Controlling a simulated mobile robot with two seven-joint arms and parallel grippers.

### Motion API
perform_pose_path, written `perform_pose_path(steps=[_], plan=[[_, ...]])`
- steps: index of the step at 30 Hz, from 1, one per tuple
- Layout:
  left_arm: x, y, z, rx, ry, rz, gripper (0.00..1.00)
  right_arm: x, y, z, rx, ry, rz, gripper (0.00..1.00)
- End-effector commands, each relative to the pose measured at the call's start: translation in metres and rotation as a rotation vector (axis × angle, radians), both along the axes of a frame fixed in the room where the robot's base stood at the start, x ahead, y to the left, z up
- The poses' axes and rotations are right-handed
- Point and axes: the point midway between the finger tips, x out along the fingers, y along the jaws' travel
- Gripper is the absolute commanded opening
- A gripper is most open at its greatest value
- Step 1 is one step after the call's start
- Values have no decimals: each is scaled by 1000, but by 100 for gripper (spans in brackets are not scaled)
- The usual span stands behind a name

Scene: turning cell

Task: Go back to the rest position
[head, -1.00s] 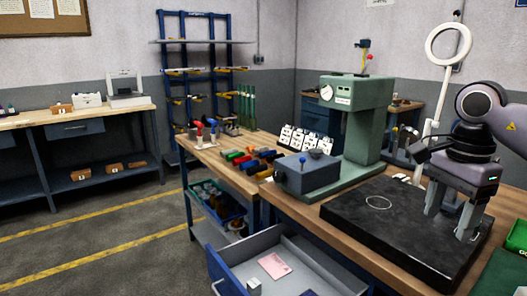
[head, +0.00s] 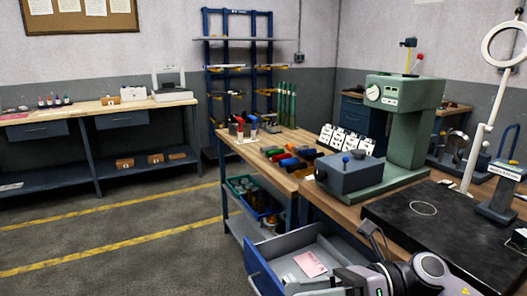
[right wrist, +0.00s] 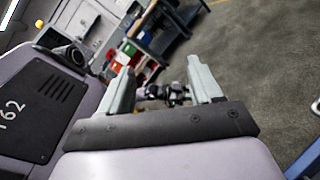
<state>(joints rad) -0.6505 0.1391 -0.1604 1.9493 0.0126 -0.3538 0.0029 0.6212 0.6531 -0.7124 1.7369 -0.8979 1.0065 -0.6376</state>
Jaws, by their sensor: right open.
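My right arm (head: 430,275) is folded low at the bottom right of the head view, in front of the bench and beside the open drawer. My right gripper (right wrist: 163,82) shows in the right wrist view with its two pale fingers wide apart and nothing between them. Its fingertips are not clear in the head view. My left gripper is in neither current view. A grey labelled block (head: 497,203) stands on the black plate (head: 440,232), apart from my right arm.
An open drawer (head: 262,262) with a pink card (head: 309,263) juts out from the bench beside my arm. A green machine (head: 405,92), a blue-grey box (head: 350,174) and a ring lamp (head: 503,42) stand on the bench. The floor (head: 140,240) at left is clear.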

Motion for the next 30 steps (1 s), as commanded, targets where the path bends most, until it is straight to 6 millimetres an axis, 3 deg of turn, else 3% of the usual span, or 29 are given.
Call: perform_pose_path(steps=[5, 11, 16, 20, 23, 30], plan=[[0, 0, 0, 0, -1, 1, 30, 7, 10, -2, 294, 369, -182, 64], [1, 0, 0, 0, -1, 1, 30, 26, -9, -28, 589, 824, -411, 64], [1, 1, 0, 0, -1, 1, 30, 32, -41, -81, 820, 1234, -624, 64], [1, 1, 0, 2, -2, 1, 30, 22, -69, -136, 985, 1544, -795, 64], [1, 1, 1, 2, -2, 1, 30, 3, -90, -181, 1100, 1765, -925, 64], [1, 1, 1, 2, -2, 1, 30, -72, -125, -275, 1343, 2220, -1224, 64]])
